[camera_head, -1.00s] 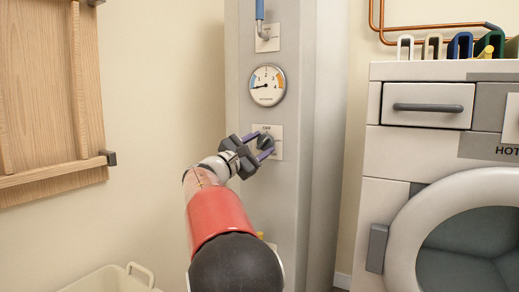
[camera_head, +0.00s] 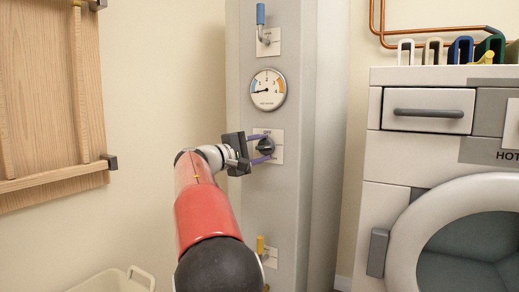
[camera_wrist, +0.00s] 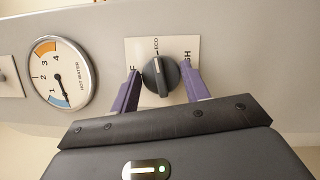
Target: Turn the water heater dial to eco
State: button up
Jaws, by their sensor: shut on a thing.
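The water heater dial (camera_head: 265,146) is a dark round knob with a raised grip, on a pale label plate (camera_head: 278,134) on the grey heater column. In the wrist view the dial (camera_wrist: 160,75) has a light pointer line on its grip, which points up toward the ECO mark (camera_wrist: 156,45). OFF, partly covered, is at its left, and the mark at its right is partly hidden. My gripper (camera_head: 267,148) has one purple finger above and one below the dial in the head view. In the wrist view my gripper (camera_wrist: 161,72) is shut on the dial's two sides.
A hot water gauge (camera_head: 268,90) and a blue-handled valve (camera_head: 261,20) sit above the dial. A yellow-handled valve (camera_head: 261,248) is below. A washer-like machine (camera_head: 440,150) stands to the right, a wooden rack (camera_head: 45,90) hangs left, and a pale basket (camera_head: 115,281) is low left.

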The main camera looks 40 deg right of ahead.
dwell(0.4)
jog(key=o, duration=1)
jog(key=a, duration=0.7)
jog(key=shift+a+f, duration=0.3)
jog(key=shift+a, duration=0.1)
